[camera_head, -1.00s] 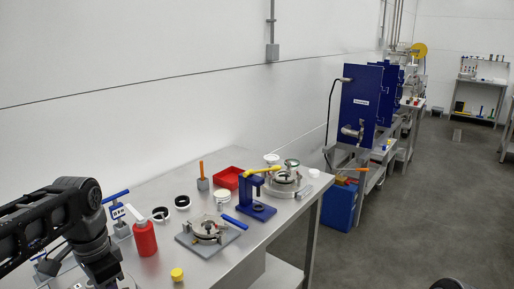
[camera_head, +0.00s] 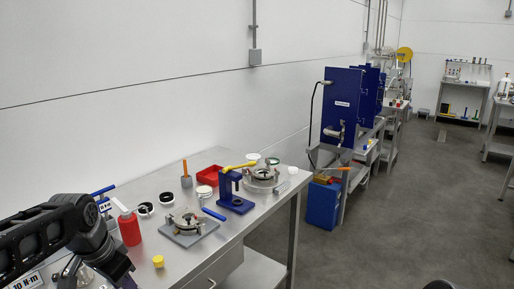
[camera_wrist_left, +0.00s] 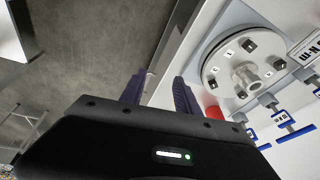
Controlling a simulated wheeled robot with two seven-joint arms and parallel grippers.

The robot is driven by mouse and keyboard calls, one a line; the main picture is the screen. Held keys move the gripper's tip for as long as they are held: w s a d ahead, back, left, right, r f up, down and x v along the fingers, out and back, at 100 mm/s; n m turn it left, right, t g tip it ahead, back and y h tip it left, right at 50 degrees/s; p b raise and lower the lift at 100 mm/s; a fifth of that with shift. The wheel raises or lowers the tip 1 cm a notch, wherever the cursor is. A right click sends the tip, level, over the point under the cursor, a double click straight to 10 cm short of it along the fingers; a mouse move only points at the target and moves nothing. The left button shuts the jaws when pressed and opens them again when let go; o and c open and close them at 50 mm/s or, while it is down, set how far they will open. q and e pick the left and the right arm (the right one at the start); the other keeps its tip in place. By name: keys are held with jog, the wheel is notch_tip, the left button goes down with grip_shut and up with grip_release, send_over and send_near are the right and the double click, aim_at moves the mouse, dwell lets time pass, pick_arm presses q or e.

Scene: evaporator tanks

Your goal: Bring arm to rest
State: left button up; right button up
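My left arm (camera_head: 50,235) comes in at the lower left of the head view, bent over the near left end of the steel bench. Its gripper tips are not clear there. In the left wrist view my left gripper (camera_wrist_left: 158,90) shows two dark fingers apart with nothing held between them. Past the fingers are grey floor and the bench edge. A round metal flange plate (camera_wrist_left: 243,68) with a central fitting lies to the right of the fingers, apart from them. My right gripper is not in view.
The steel bench (camera_head: 232,228) carries a red bottle (camera_head: 130,229), a grey plate fixture (camera_head: 188,232), a blue press (camera_head: 236,197), a red tray (camera_head: 209,175) and a yellow cap (camera_head: 158,261). Open floor (camera_head: 400,220) is at right.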

pick_arm(q)
jog(key=w+d+f+n+t+h, duration=0.1)
jog(key=w+d+f, duration=0.25)
jog(key=f, duration=0.25)
jog(key=w+d+f+n+t+h, duration=0.1)
jog(key=w+d+f+n, duration=0.1)
jog(key=d+f, duration=0.3)
jog(key=s+d+f+n, duration=0.1)
jog(key=d+f, duration=0.2)
jog(key=f, duration=0.3)
jog(key=s+d+f+n, duration=0.1)
jog(key=s+d+f, duration=0.15)
jog(key=f, duration=0.45)
jog(key=s+d+f+n+g, duration=0.1)
jog(key=s+d+f, duration=0.3)
jog(key=s+f, duration=0.4)
jog(key=s+d+f+g+h, duration=0.1)
jog(key=s+d+f+g, duration=0.2)
jog(key=s+f, duration=0.6)
jog(key=s+d, duration=0.2)
jog(key=s, duration=0.4)
jog(key=shift+s+f+n+g+h, duration=0.2)
jog(key=shift+n+g+h, duration=0.1)
jog(key=shift+n, duration=0.1)
